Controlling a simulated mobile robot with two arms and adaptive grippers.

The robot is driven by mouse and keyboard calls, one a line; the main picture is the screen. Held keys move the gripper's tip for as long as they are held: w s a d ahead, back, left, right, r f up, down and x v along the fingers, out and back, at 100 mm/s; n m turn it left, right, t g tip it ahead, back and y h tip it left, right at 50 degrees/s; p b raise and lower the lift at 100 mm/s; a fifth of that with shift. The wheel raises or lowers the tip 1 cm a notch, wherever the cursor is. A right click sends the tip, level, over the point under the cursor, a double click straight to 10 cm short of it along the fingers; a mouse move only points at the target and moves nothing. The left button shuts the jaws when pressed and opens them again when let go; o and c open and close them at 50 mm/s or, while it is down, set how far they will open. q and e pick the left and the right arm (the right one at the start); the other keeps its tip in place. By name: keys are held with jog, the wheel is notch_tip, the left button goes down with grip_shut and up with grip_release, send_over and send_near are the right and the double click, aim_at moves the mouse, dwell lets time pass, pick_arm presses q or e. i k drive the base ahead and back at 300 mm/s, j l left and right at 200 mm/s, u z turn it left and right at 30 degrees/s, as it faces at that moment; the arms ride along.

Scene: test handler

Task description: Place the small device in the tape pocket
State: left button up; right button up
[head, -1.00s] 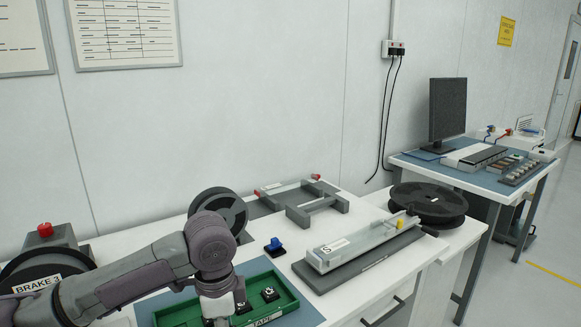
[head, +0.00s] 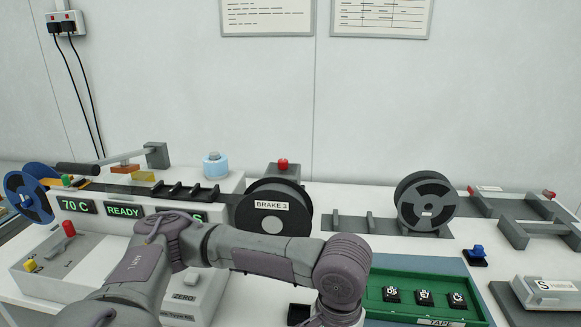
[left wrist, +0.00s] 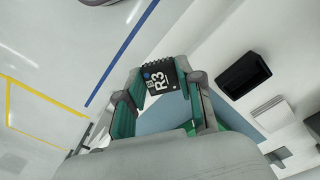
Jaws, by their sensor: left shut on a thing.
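The small device (left wrist: 159,76) is a black square block with white "R3" lettering and a blue dot. My left gripper (left wrist: 162,92) is shut on it, with one green-padded finger on each side in the left wrist view. In the head view my left forearm crosses the front, and its wrist hides the fingers and the device. The green tape tray (head: 400,311), labelled "TAPE", lies right of that wrist. Three black devices (head: 425,298) sit in its pockets in a row. The tray's left end is partly hidden by my wrist. My right gripper is not in view.
A blue mat (head: 385,262) lies under the tray. A small black open box (left wrist: 243,81) stands right of the held device in the wrist view. Behind are the "BRAKE 3" reel (head: 262,222), a grey reel (head: 427,203) and a blue-topped block (head: 477,252).

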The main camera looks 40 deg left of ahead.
aim_at(167, 191)
jog(key=j+u, duration=0.15)
jog(key=u, duration=0.35)
jog(key=j+u, duration=0.1)
jog(key=u, duration=0.35)
jog(key=j+u, duration=0.1)
jog(key=u, duration=0.4)
